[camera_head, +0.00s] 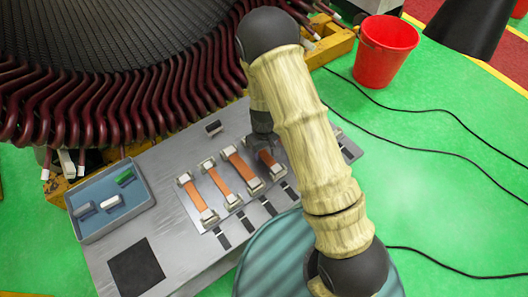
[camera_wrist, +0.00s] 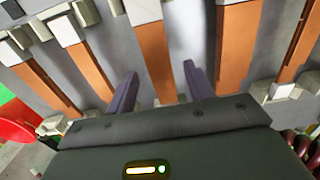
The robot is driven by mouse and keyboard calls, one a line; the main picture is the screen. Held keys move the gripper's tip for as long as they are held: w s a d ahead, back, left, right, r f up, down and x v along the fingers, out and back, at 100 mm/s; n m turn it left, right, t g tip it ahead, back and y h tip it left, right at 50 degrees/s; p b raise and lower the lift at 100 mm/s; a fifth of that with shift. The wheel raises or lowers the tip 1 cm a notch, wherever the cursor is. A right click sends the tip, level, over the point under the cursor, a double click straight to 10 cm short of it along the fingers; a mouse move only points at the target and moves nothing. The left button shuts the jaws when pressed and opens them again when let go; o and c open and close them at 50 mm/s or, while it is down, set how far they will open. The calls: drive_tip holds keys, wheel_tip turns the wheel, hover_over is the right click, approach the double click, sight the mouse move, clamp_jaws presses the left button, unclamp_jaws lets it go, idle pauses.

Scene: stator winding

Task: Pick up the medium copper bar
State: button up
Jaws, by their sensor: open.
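Several copper bars lie side by side on a grey bench, with pale end blocks. In the head view one copper bar (camera_head: 242,166) shows clear to the left of my arm. Another copper bar (camera_head: 267,158) is partly hidden by it. I cannot tell by size which is the medium one. My gripper (camera_head: 263,138) points down over the bars, its fingertips mostly hidden there. In the wrist view my gripper (camera_wrist: 160,90) is open and empty. A copper bar (camera_wrist: 154,45) lies between the lines of its two fingers, not gripped. I cannot tell the height gap.
More copper bars lie to the left (camera_wrist: 92,70) and right (camera_wrist: 240,45) in the wrist view, close to the fingers. In the head view, a blue tray (camera_head: 84,232) stands left, a dark-coiled stator (camera_head: 150,100) behind, and a red bucket (camera_head: 385,50) back right. Black cables cross the green floor.

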sight(264, 153)
drive_tip(key=shift+f, duration=0.5)
clamp_jaws()
drive_tip(key=shift+r, duration=0.2)
wheel_tip(264, 153, up, 10)
drive_tip(key=b, duration=0.2)
idle(0.5)
drive_tip(key=shift+f, duration=0.15)
idle(0.4)
